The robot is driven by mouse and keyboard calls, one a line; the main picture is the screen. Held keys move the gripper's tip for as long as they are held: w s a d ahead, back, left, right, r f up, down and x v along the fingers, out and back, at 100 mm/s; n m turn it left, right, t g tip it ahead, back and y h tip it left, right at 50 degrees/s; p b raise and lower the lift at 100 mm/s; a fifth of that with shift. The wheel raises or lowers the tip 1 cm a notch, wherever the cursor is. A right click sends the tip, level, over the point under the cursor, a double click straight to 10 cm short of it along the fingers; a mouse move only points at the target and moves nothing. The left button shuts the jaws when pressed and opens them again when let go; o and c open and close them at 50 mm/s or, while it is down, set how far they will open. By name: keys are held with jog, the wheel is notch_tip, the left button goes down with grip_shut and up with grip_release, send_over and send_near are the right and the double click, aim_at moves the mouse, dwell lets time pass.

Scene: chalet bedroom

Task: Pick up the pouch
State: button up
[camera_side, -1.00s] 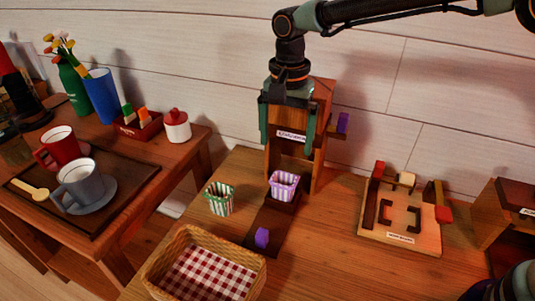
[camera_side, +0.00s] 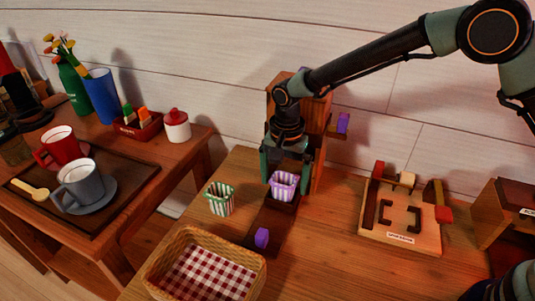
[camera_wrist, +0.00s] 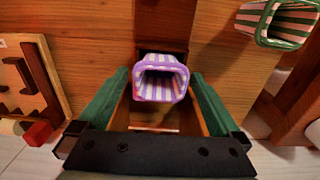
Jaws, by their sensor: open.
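A purple-and-white striped pouch (camera_side: 284,186) stands with its open top up at the upper end of a dark wooden strip (camera_side: 262,220). My gripper (camera_side: 285,178) is open and low over this pouch. In the wrist view the purple pouch (camera_wrist: 161,80) shows between and just beyond the green fingers of my gripper (camera_wrist: 158,84), with a gap on each side. A second pouch, green-and-white striped (camera_side: 220,199), stands on the table to the left; it also shows at the upper right of the wrist view (camera_wrist: 283,22).
A wicker basket (camera_side: 245,264) with a checked lining stands in front on the left. A purple block (camera_side: 262,238) sits on the strip's near end. A wooden stand (camera_side: 321,135) rises close behind my gripper. A wooden puzzle board (camera_side: 423,238) lies right; bare table lies between.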

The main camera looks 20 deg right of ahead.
jog(key=shift+f, duration=0.1)
jog(key=shift+c, duration=0.3)
jog(key=c, duration=1.3)
